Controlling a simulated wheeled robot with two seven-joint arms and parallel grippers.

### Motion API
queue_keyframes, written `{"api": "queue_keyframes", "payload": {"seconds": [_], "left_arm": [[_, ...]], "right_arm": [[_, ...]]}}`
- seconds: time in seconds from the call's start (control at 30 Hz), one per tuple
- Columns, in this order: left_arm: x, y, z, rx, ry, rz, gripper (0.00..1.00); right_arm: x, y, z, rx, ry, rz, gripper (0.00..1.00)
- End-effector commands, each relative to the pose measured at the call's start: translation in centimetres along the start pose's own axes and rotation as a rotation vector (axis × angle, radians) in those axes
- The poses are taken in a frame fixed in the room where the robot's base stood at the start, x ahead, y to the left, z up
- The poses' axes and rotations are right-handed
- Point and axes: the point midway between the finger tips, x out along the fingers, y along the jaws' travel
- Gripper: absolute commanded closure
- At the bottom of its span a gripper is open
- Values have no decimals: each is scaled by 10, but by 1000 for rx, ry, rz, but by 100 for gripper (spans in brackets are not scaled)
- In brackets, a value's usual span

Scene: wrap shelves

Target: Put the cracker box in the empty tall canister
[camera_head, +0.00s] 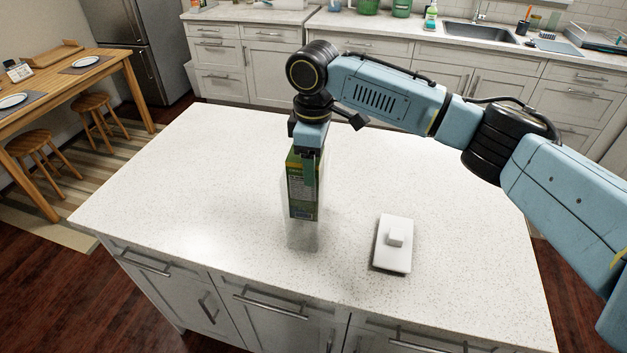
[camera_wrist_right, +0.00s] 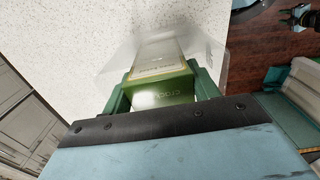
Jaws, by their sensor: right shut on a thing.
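The cracker box (camera_head: 303,190) is green with a pale printed panel and stands upright over the white counter. My right gripper (camera_head: 308,163) points down and is shut on its top end. In the right wrist view, the gripper's green fingers (camera_wrist_right: 163,88) are on both sides of the box (camera_wrist_right: 163,58). A clear tall canister (camera_wrist_right: 115,58) shows faintly around the box there. Its edges are hard to see in the head view; the box's lower part appears to be inside it. How deep it sits is unclear. My left gripper is not in view.
A white rectangular lid with a raised knob (camera_head: 390,257) lies on the counter (camera_head: 200,190), right of the box. The counter's left part is clear. A sink counter stands behind, and a wooden table with stools is at the left.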

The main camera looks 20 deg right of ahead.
Motion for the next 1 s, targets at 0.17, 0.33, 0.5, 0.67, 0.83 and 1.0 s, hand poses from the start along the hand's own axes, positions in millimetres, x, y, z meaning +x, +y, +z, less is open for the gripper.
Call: {"api": "queue_keyframes", "payload": {"seconds": [0.17, 0.33, 0.5, 0.67, 0.83, 1.0], "left_arm": [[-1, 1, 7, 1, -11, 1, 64], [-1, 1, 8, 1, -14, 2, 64], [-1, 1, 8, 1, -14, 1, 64], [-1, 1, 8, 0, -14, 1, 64], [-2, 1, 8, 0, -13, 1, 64], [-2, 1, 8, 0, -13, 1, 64]], "right_arm": [[25, 0, 0, 2, -2, -1, 91], [50, 0, 0, 0, 0, 1, 91], [56, 1, 0, 0, 1, 1, 91], [56, 0, 0, 0, 1, 1, 91], [58, 0, 0, 0, 1, 0, 33], [58, 0, 0, 0, 0, 0, 19]]}}
